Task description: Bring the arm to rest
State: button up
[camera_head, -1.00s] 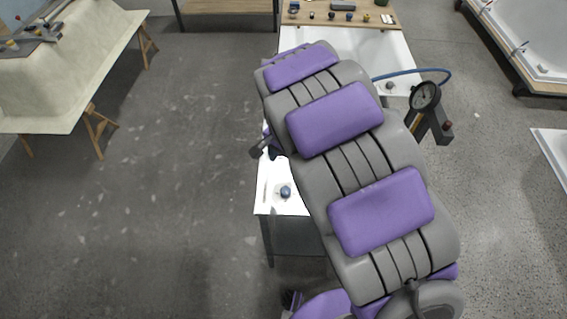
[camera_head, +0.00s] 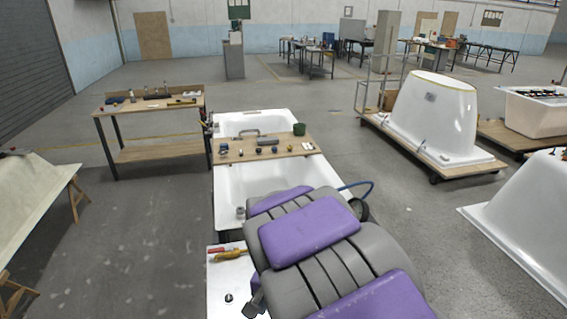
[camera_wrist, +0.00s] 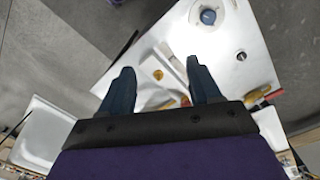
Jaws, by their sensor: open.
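My arm, grey with purple pads, reaches away over the white bench top (camera_head: 222,280) in the head view. My gripper is mostly hidden behind the arm there. In the wrist view my gripper (camera_wrist: 161,68) is open, its two dark fingers apart with nothing held between them. They are over a white surface (camera_wrist: 225,75) with a round blue-and-white fitting (camera_wrist: 208,16), a small hole and a small yellow piece (camera_wrist: 158,74). Whether the fingers touch the surface cannot be told.
Red and yellow hand tools (camera_head: 230,254) lie on the bench top. A white bathtub (camera_head: 228,190) with a wooden board (camera_head: 230,152) of small parts stands beyond. A workbench (camera_head: 150,150) is left; an upright tub shell (camera_head: 435,115) is right.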

jog(key=s+d+r+n, duration=0.1)
jog(key=s+d+r, duration=0.1)
jog(key=s+d, duration=0.6)
jog(key=s+d+r+n+g+b, duration=0.1)
jog(key=s+d+r+n, duration=0.1)
jog(key=s+d, duration=0.6)
jog(key=s+r, duration=0.1)
jog(key=s, duration=0.6)
jog(key=shift+s+n, duration=0.25)
jog(key=shift+n, duration=0.05)
jog(key=shift+w+r, duration=0.1)
jog(key=shift+w, duration=0.05)
dwell(1.8)
